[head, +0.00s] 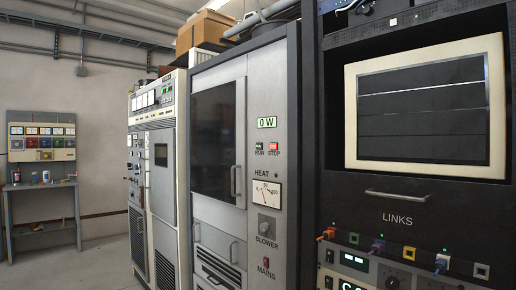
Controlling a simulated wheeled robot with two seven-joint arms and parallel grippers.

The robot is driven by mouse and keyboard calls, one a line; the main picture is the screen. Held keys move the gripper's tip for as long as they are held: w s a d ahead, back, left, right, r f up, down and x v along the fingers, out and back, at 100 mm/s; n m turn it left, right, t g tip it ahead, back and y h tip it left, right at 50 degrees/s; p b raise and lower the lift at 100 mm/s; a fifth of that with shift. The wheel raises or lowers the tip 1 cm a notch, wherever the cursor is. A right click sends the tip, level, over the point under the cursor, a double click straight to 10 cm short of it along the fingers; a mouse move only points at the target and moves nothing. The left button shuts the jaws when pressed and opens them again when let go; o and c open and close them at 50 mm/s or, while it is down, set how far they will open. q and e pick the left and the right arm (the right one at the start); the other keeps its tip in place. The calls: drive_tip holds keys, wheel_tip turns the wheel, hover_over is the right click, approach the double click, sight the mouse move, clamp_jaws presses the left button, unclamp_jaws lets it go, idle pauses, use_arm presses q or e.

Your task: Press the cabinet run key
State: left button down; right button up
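The cabinet (217,235) is a tall grey transmitter rack in the middle of the head view, with a dark window in its door. The run key (259,146) is a small dark button above the label RUN, on the strip right of the door. The red stop key (274,146) sits just right of it. Above them a lit display (267,122) reads 0 W. Neither of my grippers shows in the head view, and nothing covers the keys.
Below the keys are a HEAT meter (266,192), a BLOWER knob (266,225) and a red MAINS switch (266,262). A black LINKS rack (415,205) with coloured plugs stands close at right. A workbench (40,187) stands far left, with open floor before it.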

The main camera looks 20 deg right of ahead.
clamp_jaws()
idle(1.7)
